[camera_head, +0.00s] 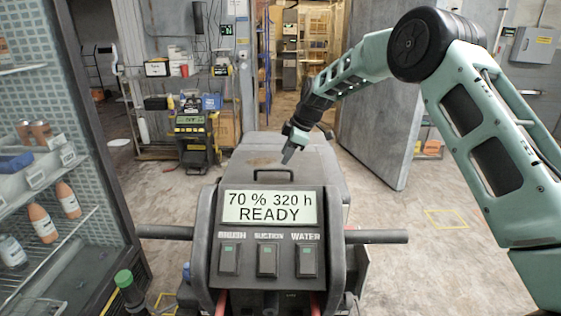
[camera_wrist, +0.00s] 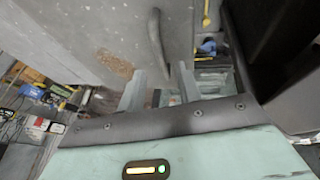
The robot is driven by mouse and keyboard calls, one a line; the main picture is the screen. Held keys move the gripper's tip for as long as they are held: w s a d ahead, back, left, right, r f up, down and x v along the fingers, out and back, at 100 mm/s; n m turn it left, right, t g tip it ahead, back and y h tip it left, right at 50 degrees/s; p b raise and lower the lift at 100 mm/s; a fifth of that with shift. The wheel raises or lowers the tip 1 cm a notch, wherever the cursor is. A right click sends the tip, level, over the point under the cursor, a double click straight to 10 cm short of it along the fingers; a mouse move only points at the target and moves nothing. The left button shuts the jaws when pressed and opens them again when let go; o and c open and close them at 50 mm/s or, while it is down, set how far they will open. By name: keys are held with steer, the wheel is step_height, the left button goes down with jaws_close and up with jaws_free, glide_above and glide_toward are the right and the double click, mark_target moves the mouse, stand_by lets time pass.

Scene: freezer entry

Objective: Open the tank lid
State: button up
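The tank lid (camera_head: 316,163) is the grey flat top of the floor scrubber, behind its display panel. It looks closed. A dark bar handle (camera_head: 273,173) stands on the lid's near part. My gripper (camera_head: 288,155) is over the lid, behind and slightly right of the handle in the head view, pointing down. In the wrist view the two fingers of my gripper (camera_wrist: 160,88) are apart with nothing seen held between them. The curved handle (camera_wrist: 157,42) shows just beyond the fingertips, its lower end between them. I cannot tell whether the fingers touch the lid.
The scrubber's panel (camera_head: 268,208) reads "70 % 320 h READY" and has three switches below. Handlebars (camera_head: 376,237) stick out at both sides. A glass-fronted shelf unit (camera_head: 95,130) with bottles stands at the left. A grey door panel (camera_head: 380,125) stands behind my arm. Floor at the right is clear.

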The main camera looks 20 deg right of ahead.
mark_target(280, 169)
steer(key=shift+p+x, duration=0.45)
steer(key=shift+x, duration=2.2)
jaws_close()
